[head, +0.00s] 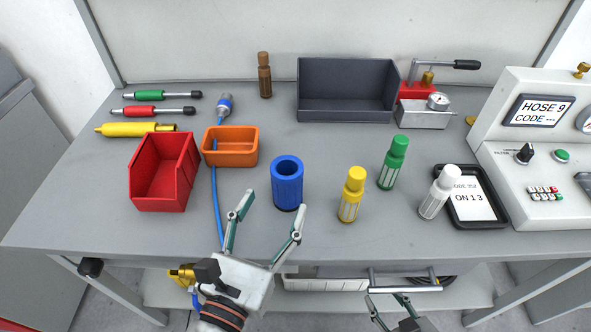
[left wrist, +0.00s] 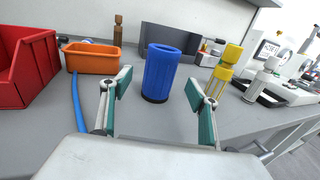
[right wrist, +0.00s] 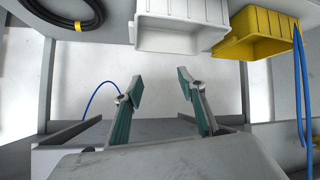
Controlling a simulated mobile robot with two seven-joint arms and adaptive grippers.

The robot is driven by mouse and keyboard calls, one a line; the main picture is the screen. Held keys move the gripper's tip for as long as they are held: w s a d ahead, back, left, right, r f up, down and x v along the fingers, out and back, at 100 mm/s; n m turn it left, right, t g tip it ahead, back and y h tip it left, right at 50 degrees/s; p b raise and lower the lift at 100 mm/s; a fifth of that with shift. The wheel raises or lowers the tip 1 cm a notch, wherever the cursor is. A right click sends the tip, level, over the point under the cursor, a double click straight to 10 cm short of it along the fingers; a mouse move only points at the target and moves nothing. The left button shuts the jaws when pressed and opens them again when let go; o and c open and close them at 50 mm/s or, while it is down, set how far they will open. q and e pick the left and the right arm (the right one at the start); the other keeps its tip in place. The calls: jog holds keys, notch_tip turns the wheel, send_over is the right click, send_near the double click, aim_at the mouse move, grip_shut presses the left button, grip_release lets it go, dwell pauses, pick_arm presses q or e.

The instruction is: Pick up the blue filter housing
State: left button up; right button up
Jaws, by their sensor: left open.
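The blue filter housing (head: 287,184) is a ribbed, upright, hollow cylinder standing on the grey bench near its front middle. It also shows in the left wrist view (left wrist: 165,72), with a dark base. My left gripper (head: 273,207) is open and empty, with its fingers spread just in front of the housing. In the left wrist view the housing stands beyond and between the two fingertips, apart from them. My right gripper (head: 388,298) is low, in front of the bench edge. The right wrist view shows its fingers (right wrist: 153,84) spread with nothing between them.
Left of the housing are a blue hose (head: 216,205), an orange bin (head: 231,158) and a red bin (head: 158,185). To its right stand yellow (head: 352,195), green (head: 393,163) and white (head: 438,192) bottles. A dark grey tray (head: 346,106) sits behind. White (right wrist: 180,36) and yellow (right wrist: 253,40) bins are near my right gripper.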

aim_at(282, 195)
pick_arm(q)
jog(key=shift+x, duration=1)
jog(key=shift+w+d, duration=0.15)
jog(key=shift+w, duration=0.2)
jog(key=x, duration=0.4)
jog(key=shift+w+f+b, duration=0.1)
jog(key=shift+f+b, duration=0.3)
jog(key=shift+w+d, duration=0.15)
jog(key=shift+w, duration=0.1)
jog(key=shift+r, duration=0.15)
jog(key=c, duration=1.7)
pick_arm(e)
jog(key=shift+s+f, duration=0.65)
pick_arm(q)
jog(key=shift+r, duration=0.1)
